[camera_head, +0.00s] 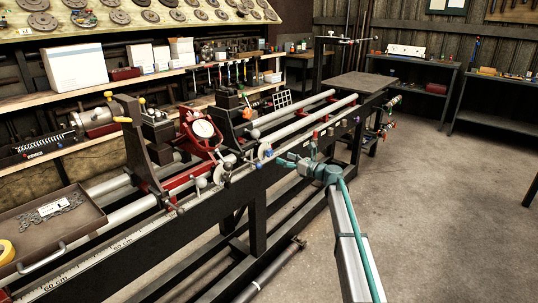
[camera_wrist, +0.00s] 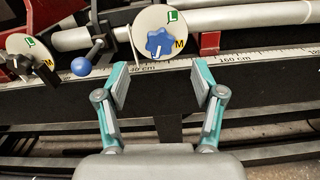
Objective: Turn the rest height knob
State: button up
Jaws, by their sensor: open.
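The wrist view shows a blue lobed knob (camera_wrist: 159,43) on a round cream dial plate (camera_wrist: 172,24) marked with a green L and a yellow M. My gripper (camera_wrist: 158,85) is open and empty, with its two fingers below the plate, one to each side of the knob. The fingers look apart from the knob. In the head view my gripper (camera_head: 290,162) reaches from the right toward the front rail of the lathe, close to a small disc with a blue knob (camera_head: 268,152). I cannot tell for sure which knob sets the rest height.
A blue ball on a lever (camera_wrist: 81,66) and a second marked plate (camera_wrist: 28,46) are at the left of the wrist view. A scale strip (camera_wrist: 235,58) runs along the rail. A tray (camera_head: 85,232) sits at front left. Floor (camera_head: 430,220) is clear on the right.

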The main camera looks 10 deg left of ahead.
aim_at(271, 153)
jog(key=x, duration=0.9)
jog(key=c, duration=1.2)
